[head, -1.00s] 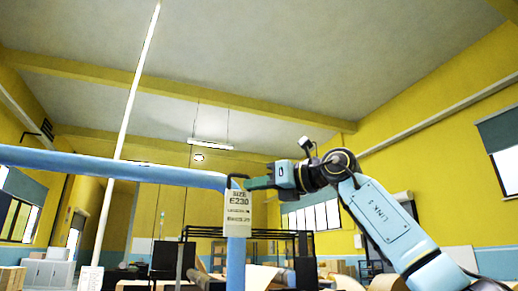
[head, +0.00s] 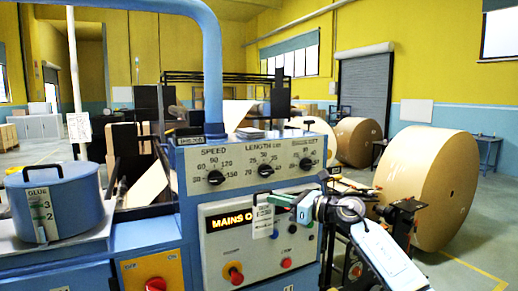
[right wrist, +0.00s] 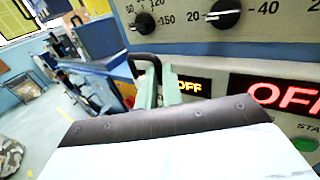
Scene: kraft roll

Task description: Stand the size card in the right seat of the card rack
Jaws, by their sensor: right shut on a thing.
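The size card (head: 263,221) is a small white tag with dark print and a black loop or handle at its top. It hangs upright in front of the control panel. My right gripper (head: 272,199), with green fingers, is shut on its top end. In the right wrist view, the green fingertips (right wrist: 157,92) are at the black loop (right wrist: 147,62), close to the panel; the card's face is hidden there. My left gripper is out of view.
The control panel (head: 250,175) has dials, a lit display and a red knob (head: 234,274). A blue pipe (head: 212,75) rises behind it. A blue glue pot (head: 55,200) stands at left. Large kraft rolls (head: 425,180) stand on the floor at right.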

